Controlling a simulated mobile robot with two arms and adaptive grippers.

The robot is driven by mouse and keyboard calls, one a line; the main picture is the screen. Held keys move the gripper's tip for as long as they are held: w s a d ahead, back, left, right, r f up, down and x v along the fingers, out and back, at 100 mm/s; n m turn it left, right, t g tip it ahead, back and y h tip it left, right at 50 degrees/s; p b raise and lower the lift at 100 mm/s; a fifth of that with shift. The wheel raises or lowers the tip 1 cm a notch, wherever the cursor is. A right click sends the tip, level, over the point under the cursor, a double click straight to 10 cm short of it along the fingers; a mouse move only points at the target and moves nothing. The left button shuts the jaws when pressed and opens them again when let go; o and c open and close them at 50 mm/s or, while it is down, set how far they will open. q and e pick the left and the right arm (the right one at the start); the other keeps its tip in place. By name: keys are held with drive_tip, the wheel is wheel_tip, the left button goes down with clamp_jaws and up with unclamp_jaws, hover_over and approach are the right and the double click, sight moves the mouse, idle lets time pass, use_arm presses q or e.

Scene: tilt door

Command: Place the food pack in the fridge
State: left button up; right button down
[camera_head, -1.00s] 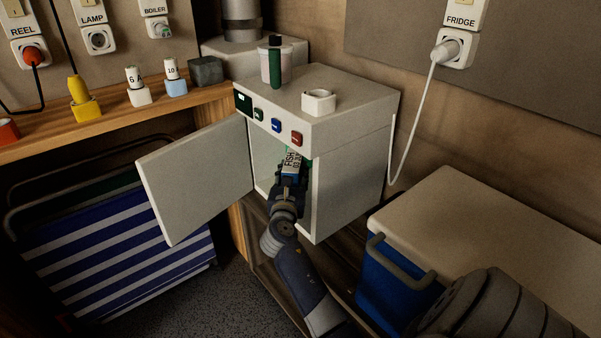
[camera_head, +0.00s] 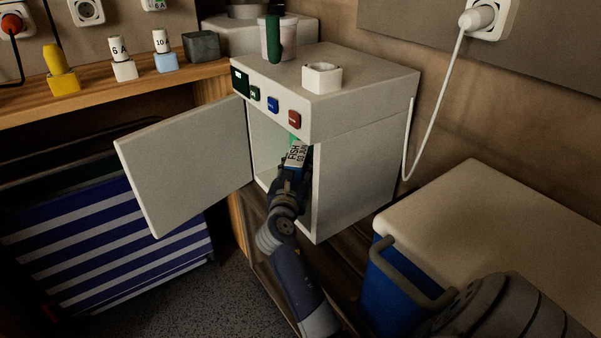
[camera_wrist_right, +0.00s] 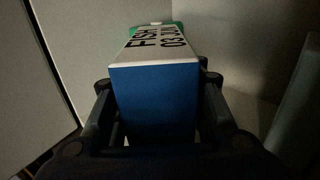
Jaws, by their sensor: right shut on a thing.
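The fridge (camera_head: 362,165) is a white box on a low shelf. Its door (camera_head: 190,160) stands open to the left. The food pack (camera_head: 297,154) has a white label reading FISH and a date. My right gripper (camera_head: 294,172) is shut on it at the fridge opening, with the pack's far end inside. In the right wrist view the pack (camera_wrist_right: 155,100) shows a blue end, a white label and a green far end, between the fingers of my right gripper (camera_wrist_right: 158,120). The pack's underside is hidden. My left gripper is not in view.
A blue cool box (camera_head: 390,295) with a pale lid stands to the right. A cup (camera_head: 277,40) and a white ring-shaped piece (camera_head: 321,77) sit on the fridge top. A wooden shelf (camera_head: 120,100) with fuses is at left, above a striped folded chair (camera_head: 110,245).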

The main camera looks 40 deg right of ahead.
drive_tip(key=shift+r, duration=0.15)
drive_tip(key=c, duration=1)
unclamp_jaws()
drive_tip(key=shift+f, duration=0.2)
drive_tip(key=shift+c, duration=0.2)
